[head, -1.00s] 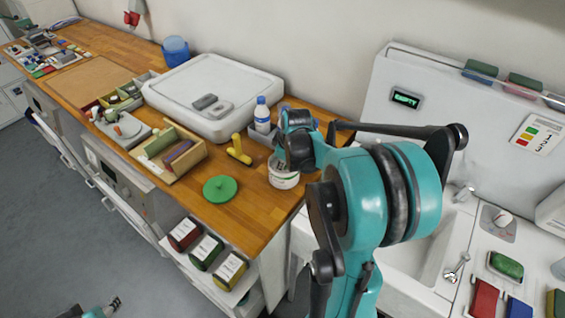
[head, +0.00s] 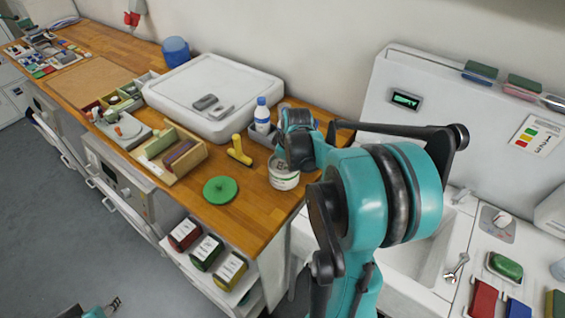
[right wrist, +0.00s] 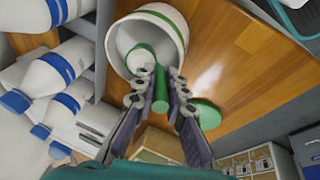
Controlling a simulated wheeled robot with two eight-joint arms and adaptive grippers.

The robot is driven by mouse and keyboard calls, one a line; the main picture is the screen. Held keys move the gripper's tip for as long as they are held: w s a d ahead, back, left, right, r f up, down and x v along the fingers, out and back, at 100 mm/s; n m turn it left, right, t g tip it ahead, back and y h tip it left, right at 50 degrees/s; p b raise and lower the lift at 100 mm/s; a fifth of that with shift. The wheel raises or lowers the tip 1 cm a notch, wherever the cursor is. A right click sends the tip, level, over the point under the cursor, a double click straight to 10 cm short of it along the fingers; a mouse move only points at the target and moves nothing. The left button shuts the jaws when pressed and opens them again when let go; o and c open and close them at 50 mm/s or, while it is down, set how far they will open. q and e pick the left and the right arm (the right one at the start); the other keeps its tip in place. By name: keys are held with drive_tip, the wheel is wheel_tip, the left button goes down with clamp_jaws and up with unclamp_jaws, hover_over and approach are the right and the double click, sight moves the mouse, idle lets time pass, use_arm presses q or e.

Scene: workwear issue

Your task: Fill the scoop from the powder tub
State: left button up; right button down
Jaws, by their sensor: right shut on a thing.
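The white powder tub (head: 284,180) stands uncovered near the counter's front edge, and its open mouth fills the top of the right wrist view (right wrist: 183,28). Its green lid (head: 220,190) lies flat on the counter to the left. My right gripper (head: 294,160) is over the tub and is shut on the scoop's green handle (right wrist: 160,92). The pale scoop bowl (right wrist: 141,58) shows within the tub's mouth; how much powder it holds I cannot tell. My left gripper (head: 113,304) is low at the bottom left, away from the counter; its jaws are too small to read.
A yellow T-shaped thing (head: 239,151) stands left of the tub. A blue-capped bottle (head: 262,115) stands in a grey holder behind it. A wooden box (head: 172,160) and a big white tray (head: 222,78) lie further left. A sink is at the right.

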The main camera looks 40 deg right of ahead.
drive_tip(key=shift+r+p, duration=2.3)
drive_tip(key=shift+r, duration=0.9)
use_arm(q)
wheel_tip(320, 180, up, 5)
drive_tip(key=shift+f, duration=0.1)
use_arm(e)
drive_tip(key=shift+f, duration=0.1)
